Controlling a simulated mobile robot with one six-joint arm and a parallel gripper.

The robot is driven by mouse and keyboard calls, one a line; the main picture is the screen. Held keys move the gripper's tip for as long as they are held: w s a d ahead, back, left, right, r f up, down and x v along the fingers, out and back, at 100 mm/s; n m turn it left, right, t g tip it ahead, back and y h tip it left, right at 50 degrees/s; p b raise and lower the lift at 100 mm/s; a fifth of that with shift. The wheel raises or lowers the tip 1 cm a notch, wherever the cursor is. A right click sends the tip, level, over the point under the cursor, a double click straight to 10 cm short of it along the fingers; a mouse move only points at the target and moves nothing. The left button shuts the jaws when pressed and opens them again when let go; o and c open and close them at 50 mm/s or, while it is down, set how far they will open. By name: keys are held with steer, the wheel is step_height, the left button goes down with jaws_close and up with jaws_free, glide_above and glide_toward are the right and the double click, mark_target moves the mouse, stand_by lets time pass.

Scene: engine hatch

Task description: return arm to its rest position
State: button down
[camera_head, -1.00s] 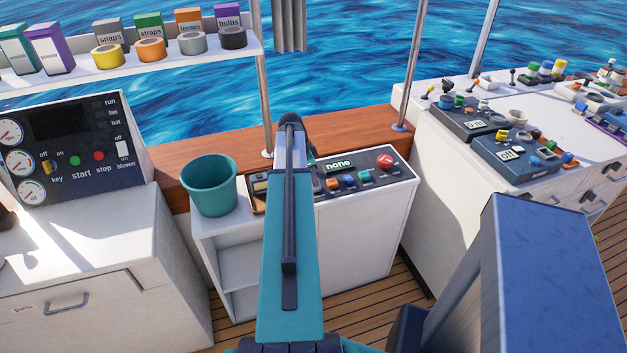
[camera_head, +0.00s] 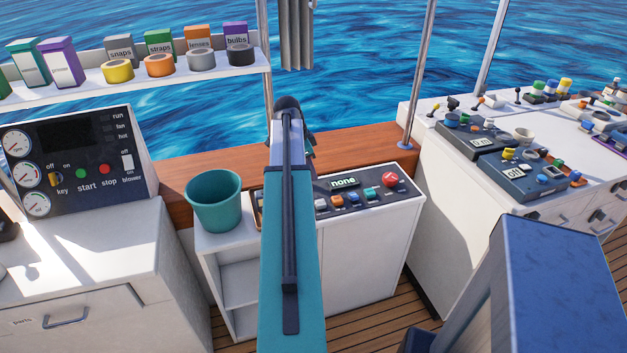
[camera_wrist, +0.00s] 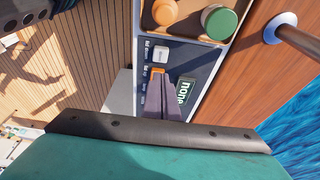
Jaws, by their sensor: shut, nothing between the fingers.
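My teal arm reaches forward over the middle of the head view, above a white cabinet (camera_head: 365,245). My gripper (camera_wrist: 160,80) shows in the wrist view as two dark fingers pressed together, with nothing between them. From there, the fingers appear in front of the control panel (camera_wrist: 205,60), covering part of its "none" display and an orange switch. Whether they touch the panel I cannot tell. In the head view the fingers are hidden behind my arm. The panel (camera_head: 345,197) shows right of the arm, with its display, coloured switches and a red button.
A teal bucket (camera_head: 214,205) stands left of my arm. A gauge panel (camera_head: 80,165) and a shelf (camera_head: 150,70) of boxes and tape rolls are at the left. A white counter (camera_head: 470,175) with control boxes is at the right. Metal poles (camera_head: 418,75) rise behind.

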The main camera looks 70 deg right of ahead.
steer(key=shift+w+a+r, duration=0.1)
steer(key=shift+w+r, duration=0.05)
steer(key=shift+r, duration=0.35)
stand_by(0.3)
